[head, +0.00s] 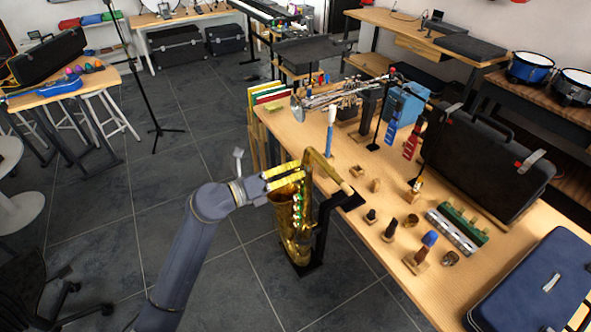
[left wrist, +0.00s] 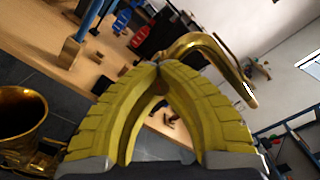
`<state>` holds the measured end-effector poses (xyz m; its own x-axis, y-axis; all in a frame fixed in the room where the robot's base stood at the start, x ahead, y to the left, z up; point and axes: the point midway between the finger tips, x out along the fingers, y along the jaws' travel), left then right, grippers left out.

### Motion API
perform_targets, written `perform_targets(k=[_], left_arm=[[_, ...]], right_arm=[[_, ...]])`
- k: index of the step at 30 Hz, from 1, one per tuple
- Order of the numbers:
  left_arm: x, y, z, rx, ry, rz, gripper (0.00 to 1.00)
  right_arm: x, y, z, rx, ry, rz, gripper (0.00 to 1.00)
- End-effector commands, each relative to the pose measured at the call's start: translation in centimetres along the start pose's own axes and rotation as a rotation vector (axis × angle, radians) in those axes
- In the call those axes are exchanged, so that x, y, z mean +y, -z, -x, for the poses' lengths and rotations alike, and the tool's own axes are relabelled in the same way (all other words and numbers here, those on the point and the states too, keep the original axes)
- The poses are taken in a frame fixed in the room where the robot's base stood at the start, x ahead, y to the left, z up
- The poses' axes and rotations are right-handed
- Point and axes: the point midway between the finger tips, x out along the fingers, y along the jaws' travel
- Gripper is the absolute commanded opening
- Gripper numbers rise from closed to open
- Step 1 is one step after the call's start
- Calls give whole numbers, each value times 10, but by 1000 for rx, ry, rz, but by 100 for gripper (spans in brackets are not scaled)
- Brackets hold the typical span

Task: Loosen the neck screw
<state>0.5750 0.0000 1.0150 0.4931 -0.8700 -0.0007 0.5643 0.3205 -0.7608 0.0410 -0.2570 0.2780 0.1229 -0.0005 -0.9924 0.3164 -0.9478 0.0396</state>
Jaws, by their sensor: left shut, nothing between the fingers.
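The gold saxophone (head: 292,232) stands upright in a black stand beside the table's near edge. Its curved neck (head: 325,166) rises at the top and bends right toward the table; the neck also shows in the left wrist view (left wrist: 212,46), just beyond the fingertips. The bell shows at the left of that view. My left gripper (head: 301,178), with yellow fingers, is at the top of the body by the base of the neck. Its fingertips (left wrist: 160,68) meet with nothing held between them. The neck screw cannot be made out; the fingers probably cover it. My right gripper is not in view.
The wooden table (head: 340,160) holds a trumpet (head: 345,97), small mouthpieces and blocks, a green-and-silver harmonica-like item (head: 457,228), a black case (head: 485,165) and a blue case (head: 535,285). The floor left of the saxophone is clear.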

Motion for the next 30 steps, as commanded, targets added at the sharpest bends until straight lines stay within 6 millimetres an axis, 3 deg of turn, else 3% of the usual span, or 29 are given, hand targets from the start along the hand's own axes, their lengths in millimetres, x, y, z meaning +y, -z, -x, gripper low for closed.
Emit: perform_targets(k=[30], left_arm=[[0, -4, 0, -8, 3, 897, 0]], right_arm=[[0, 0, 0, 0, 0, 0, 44]])
